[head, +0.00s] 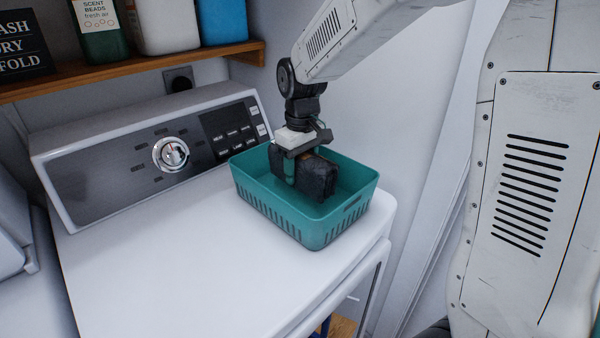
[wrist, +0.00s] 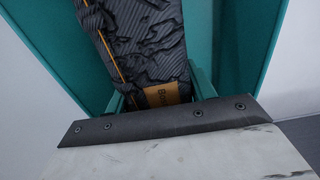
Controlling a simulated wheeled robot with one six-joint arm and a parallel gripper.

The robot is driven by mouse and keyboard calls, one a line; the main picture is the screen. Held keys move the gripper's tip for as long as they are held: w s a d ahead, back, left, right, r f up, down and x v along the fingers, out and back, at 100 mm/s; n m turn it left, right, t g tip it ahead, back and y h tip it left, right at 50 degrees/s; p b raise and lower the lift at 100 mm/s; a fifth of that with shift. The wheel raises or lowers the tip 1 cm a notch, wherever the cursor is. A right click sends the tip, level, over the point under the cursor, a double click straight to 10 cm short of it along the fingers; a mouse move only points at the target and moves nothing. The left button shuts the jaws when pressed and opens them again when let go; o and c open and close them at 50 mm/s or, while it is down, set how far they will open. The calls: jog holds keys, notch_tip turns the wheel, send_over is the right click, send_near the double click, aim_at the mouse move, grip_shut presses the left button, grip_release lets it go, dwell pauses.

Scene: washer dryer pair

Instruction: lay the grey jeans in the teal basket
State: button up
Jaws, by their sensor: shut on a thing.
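The teal basket (head: 290,222) stands on top of the white machine at its right rear, open side up. My gripper (head: 298,172) is inside the basket's opening and points down. It is shut on the folded dark grey jeans (head: 317,180), which are held within the basket walls. In the wrist view the jeans (wrist: 140,45) show ribbed dark cloth, orange stitching and a tan label by the fingers. The teal basket walls (wrist: 235,40) show on both sides of the jeans there. Whether the jeans touch the basket floor is hidden.
The white machine top (head: 170,270) is clear in front and left of the basket. Its control panel (head: 150,160) rises behind. A wooden shelf (head: 130,68) with several bottles and a sign hangs above. A white wall is close behind the basket.

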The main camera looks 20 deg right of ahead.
jog(key=shift+f, duration=0.7)
jog(key=shift+f, duration=0.6)
jog(key=o, duration=1.4)
